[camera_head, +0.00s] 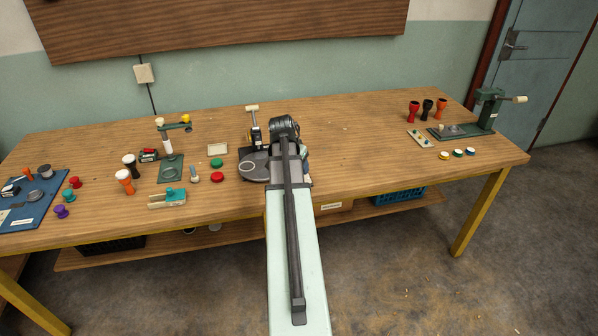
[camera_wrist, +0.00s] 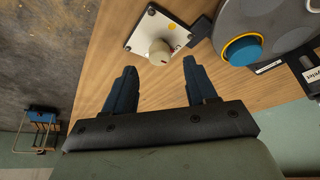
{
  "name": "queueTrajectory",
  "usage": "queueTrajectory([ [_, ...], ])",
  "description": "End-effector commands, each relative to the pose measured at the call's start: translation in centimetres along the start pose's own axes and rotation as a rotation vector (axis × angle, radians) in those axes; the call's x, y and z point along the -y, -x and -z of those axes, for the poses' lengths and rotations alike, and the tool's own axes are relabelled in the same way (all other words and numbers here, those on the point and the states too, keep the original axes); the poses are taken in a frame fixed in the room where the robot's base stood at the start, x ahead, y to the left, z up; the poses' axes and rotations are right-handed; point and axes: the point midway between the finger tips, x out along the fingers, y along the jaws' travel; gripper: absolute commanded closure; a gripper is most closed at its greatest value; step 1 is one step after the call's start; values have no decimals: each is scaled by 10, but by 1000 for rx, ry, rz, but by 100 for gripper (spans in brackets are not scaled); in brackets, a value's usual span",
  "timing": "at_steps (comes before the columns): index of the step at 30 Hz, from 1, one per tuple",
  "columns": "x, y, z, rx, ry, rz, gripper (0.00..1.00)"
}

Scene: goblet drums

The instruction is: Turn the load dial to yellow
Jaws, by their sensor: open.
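My gripper (camera_wrist: 159,65) is open, with one dark finger on each side of the knob in the picture and a gap to each. I see no contact with the knob. In the head view my arm covers the dial and the fingers.
A grey round base with a blue, yellow-ringed knob (camera_wrist: 243,49) lies right of the plate. The bench edge (camera_wrist: 82,65) is to the left. Red and green buttons (camera_head: 217,163) stand left of my arm. The bench (camera_head: 360,140) right of my arm is largely clear.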

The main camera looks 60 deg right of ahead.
Motion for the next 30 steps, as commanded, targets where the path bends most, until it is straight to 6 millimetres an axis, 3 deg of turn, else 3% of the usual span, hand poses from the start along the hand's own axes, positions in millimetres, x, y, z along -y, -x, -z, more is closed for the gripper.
queueTrajectory([
  [9,0,-34,0,1,0,-1,44],
  [23,0,-40,0,0,0,0,44],
  [30,0,-40,0,0,0,0,66],
])
